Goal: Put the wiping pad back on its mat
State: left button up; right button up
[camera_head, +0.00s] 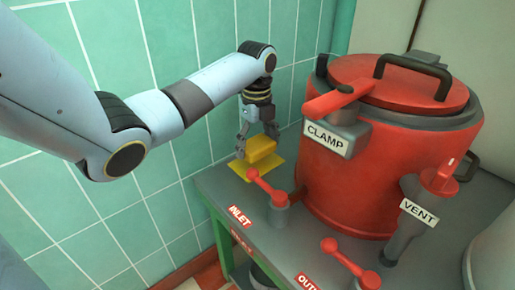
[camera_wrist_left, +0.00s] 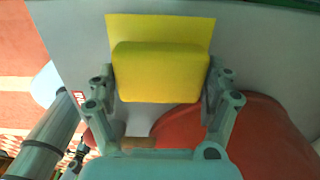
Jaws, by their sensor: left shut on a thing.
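My left gripper (camera_head: 257,138) points down at the back left of the grey bench and is shut on the yellow wiping pad (camera_head: 262,151). In the left wrist view the pad (camera_wrist_left: 160,72) sits between the two fingers of the gripper (camera_wrist_left: 163,80). The flat yellow mat (camera_head: 238,168) lies on the bench directly below the pad. In the wrist view the mat (camera_wrist_left: 160,26) shows beyond the pad's far edge; the pad hides the rest. I cannot tell whether the pad touches the mat.
A big red kettle (camera_head: 330,191) with a clamp handle (camera_head: 335,101) stands right of the pad. A red-handled inlet valve (camera_head: 270,190) is close in front of the mat. A vent valve (camera_head: 425,200) and an outlet valve (camera_head: 350,262) are farther right. A green tiled wall (camera_head: 150,130) is behind.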

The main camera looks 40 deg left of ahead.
pick_arm(q)
notch_tip(320, 180, down, 4)
jog(key=shift+r+b, duration=0.2)
jog(key=shift+b, duration=0.25)
jog(key=shift+r, duration=0.1)
jog(key=o, duration=0.8)
jog(key=shift+o, duration=0.8)
pick_arm(e)
jog(key=shift+w+f, duration=0.3)
jog(key=shift+w, duration=0.2)
jog(key=shift+w+f, duration=0.25)
jog(key=shift+w, duration=0.25)
